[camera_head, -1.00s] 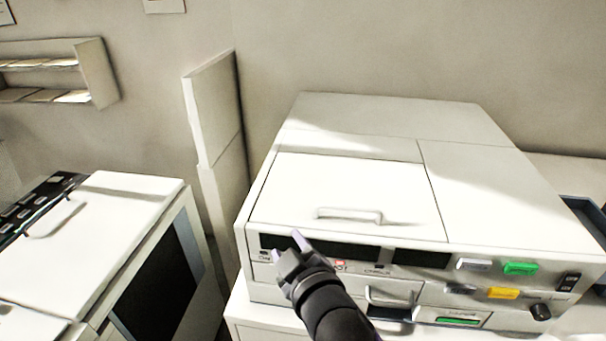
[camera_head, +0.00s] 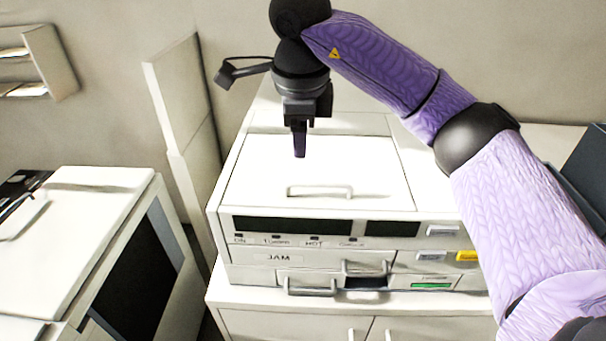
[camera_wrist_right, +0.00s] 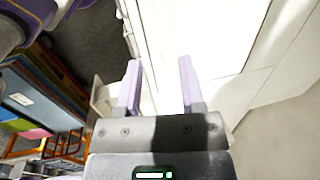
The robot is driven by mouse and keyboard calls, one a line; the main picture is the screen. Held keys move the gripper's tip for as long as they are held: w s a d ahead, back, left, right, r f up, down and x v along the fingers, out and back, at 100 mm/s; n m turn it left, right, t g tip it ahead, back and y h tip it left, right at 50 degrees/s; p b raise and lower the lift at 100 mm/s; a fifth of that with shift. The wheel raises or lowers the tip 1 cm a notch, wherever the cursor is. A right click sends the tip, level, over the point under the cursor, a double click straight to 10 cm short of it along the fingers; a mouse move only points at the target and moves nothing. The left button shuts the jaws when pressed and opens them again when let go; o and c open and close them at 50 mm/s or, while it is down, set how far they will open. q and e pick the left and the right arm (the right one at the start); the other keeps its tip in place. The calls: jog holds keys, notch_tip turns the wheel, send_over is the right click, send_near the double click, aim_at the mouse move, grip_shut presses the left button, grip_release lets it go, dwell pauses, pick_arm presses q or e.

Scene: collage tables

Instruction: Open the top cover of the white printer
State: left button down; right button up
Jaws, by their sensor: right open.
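The white printer (camera_head: 250,222) stands on a white cabinet in the middle of the head view. Its top cover (camera_head: 262,178) lies flat and closed, with a thin bar handle (camera_head: 320,191) near its front edge. My right gripper (camera_head: 299,150) points down over the cover, behind the handle in the picture, and holds nothing. In the right wrist view its two purple fingers (camera_wrist_right: 158,88) stand apart, with a bright white surface beyond them. The exact height above the cover is hard to tell. My left gripper is not in view.
Another white machine (camera_head: 75,230) with a dark side panel stands at the left. A tall white panel (camera_head: 180,110) rises by the printer's left side. A dark tray (camera_head: 585,165) is at the right edge. The cabinet (camera_head: 290,325) has doors with handles below.

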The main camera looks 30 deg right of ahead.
aim_at(302, 184)
jog(key=f, duration=0.3)
jog(key=w+f, duration=0.1)
jog(key=f, duration=0.2)
jog(key=d+f, duration=0.1)
jog(key=f, duration=0.2)
jog(key=shift+w+f+p, duration=0.25)
jog(key=shift+w+p, duration=0.1)
grip_shut()
dwell(0.8)
